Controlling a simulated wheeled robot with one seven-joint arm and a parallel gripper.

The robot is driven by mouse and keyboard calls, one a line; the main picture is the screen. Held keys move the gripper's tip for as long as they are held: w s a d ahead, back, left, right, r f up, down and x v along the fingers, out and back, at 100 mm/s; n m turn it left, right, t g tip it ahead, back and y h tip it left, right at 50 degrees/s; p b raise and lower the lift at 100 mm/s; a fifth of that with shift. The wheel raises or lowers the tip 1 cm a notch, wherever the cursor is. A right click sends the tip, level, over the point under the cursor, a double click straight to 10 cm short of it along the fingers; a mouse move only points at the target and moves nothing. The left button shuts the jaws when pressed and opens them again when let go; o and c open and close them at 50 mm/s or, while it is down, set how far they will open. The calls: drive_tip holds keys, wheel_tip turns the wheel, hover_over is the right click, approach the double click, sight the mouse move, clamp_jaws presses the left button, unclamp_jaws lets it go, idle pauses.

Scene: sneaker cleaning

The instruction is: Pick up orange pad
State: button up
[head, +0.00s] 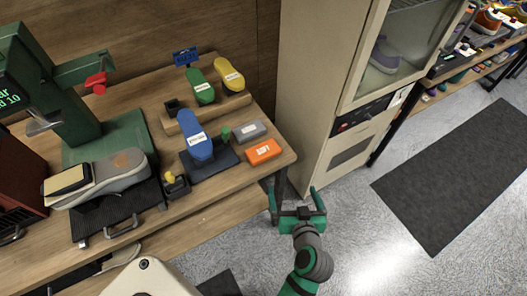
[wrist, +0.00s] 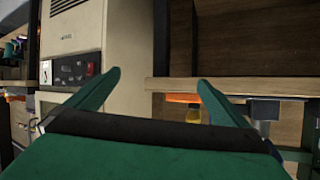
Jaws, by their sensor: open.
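The orange pad (head: 263,151), a flat block with a white label, lies near the right front corner of the wooden workbench (head: 222,192) in the head view. A similar grey pad (head: 249,131) lies just behind it, slightly apart. My gripper (head: 296,196) is off the bench's right front corner, lower right of the orange pad and apart from it. In the wrist view my gripper (wrist: 157,78) has its two green fingers spread wide with nothing between them. The pad's top is not visible in the wrist view.
A tall beige cabinet (head: 318,95) stands right of the bench. The bench edge (wrist: 228,87) crosses the wrist view. Floor is clear around a dark mat (head: 455,180).

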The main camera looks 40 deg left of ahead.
sight(262, 148)
drive_tip(key=w+a+r+n+g+y, duration=0.1)
drive_tip(key=a+r+n, duration=0.1)
drive_tip(key=a, duration=0.1)
drive_tip(key=w+a+r+n+g+y, duration=0.1)
drive_tip(key=a+r+n+g, duration=0.1)
drive_tip(key=a, duration=0.2)
drive_tip(key=w+a+r+n+g+y, duration=0.1)
drive_tip(key=a+r+n, duration=0.1)
drive_tip(key=a, duration=0.2)
drive_tip(key=shift+w+a+y, duration=0.1)
drive_tip(key=shift+a+y, duration=0.15)
drive_tip(key=shift+y, duration=0.05)
drive_tip(key=shift+x, duration=3)
drive_tip(key=shift+w, duration=0.1)
drive_tip(key=c, duration=0.9)
drive_tip(key=shift+r, duration=0.2)
